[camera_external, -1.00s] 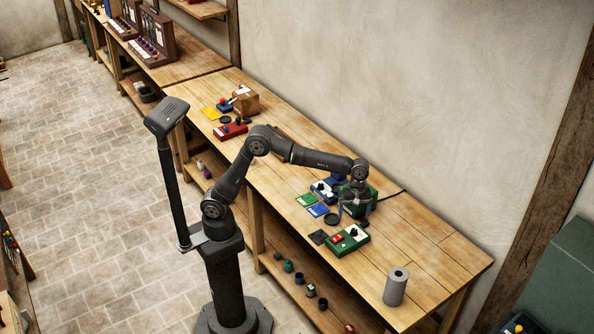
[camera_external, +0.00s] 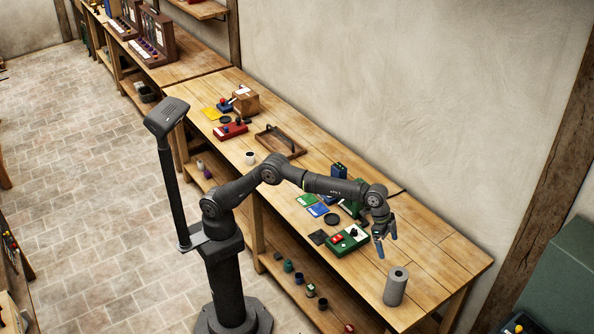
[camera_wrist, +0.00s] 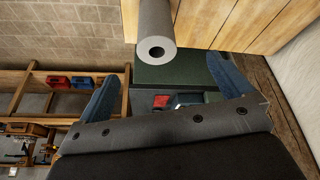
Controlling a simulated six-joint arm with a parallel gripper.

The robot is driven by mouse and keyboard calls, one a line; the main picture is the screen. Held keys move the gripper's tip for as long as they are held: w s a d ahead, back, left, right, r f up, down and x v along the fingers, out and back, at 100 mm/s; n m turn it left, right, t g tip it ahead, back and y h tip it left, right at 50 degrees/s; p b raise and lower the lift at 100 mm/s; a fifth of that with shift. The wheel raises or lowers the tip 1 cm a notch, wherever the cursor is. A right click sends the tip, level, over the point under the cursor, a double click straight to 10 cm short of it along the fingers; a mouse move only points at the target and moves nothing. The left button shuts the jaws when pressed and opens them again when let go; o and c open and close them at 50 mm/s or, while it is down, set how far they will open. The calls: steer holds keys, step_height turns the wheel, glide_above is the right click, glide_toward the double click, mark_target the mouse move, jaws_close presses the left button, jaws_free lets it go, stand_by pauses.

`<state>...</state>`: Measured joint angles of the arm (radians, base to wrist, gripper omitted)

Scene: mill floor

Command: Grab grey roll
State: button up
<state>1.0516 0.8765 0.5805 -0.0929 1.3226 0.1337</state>
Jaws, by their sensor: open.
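The grey roll (camera_external: 395,287) stands upright near the right end of the wooden bench, with a hole in its top. In the wrist view the grey roll (camera_wrist: 157,32) shows at the top centre, its holed end facing the camera. My gripper (camera_external: 386,247) is above the bench, up and slightly left of the roll in the external view, and apart from it. In the wrist view its two blue fingers (camera_wrist: 165,85) are spread wide with nothing between them. The roll lies beyond the fingertips.
A green box with red and white parts (camera_external: 349,240) sits left of my gripper. Green and blue cards (camera_external: 312,204) and a dark disc (camera_external: 332,219) lie farther left. The bench's right edge (camera_external: 470,283) is near the roll. The bench around the roll is clear.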

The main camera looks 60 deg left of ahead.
mark_target(399, 291)
steer(key=shift+m, duration=0.7)
steer(key=x, duration=0.6)
steer(key=d+x, duration=0.1)
steer(key=x, duration=1)
steer(key=shift+s+d, duration=0.3)
steer(key=shift+d, duration=0.1)
steer(key=c, duration=1.3)
steer(key=shift+r, duration=0.1)
